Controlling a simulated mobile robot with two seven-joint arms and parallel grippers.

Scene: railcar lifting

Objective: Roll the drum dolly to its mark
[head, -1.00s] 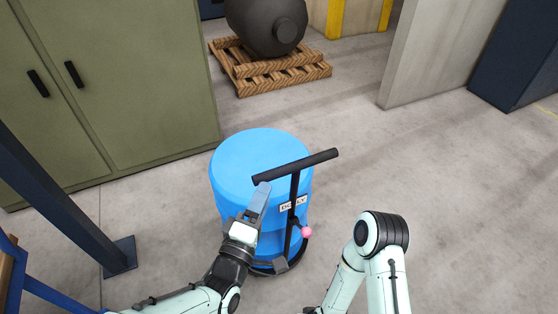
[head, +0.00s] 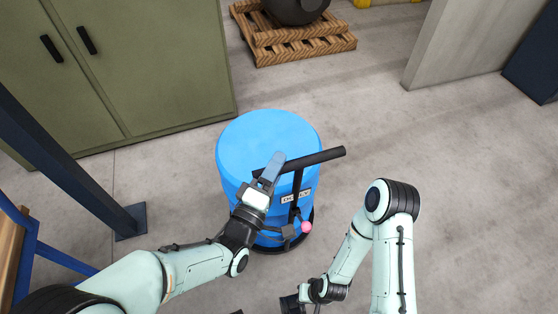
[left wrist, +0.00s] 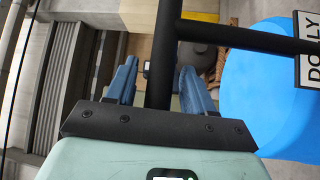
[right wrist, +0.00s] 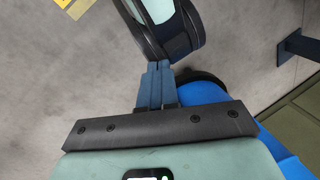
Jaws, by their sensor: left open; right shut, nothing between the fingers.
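The blue drum (head: 265,135) stands upright on the dolly, whose dark base rim (head: 305,242) shows beneath it. The dolly's black handle has a crossbar (head: 325,156) on a post with a "DOLLY" plate (head: 298,196). My left gripper (head: 270,168) is at the crossbar's left part. In the left wrist view its blue fingers (left wrist: 160,85) are open, with the black crossbar (left wrist: 165,45) running between them. My right gripper (head: 293,303) is low in front of the dolly. In the right wrist view its fingers (right wrist: 155,85) are shut and empty, near the drum (right wrist: 235,120). I cannot identify the mark.
A green cabinet (head: 130,70) stands behind left, and a blue post (head: 75,180) with a foot plate is at left. A wooden pallet (head: 300,48) with a dark tank is behind. A concrete wall (head: 455,40) is back right. Floor at right is clear. A yellow patch (right wrist: 70,5) shows in the right wrist view.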

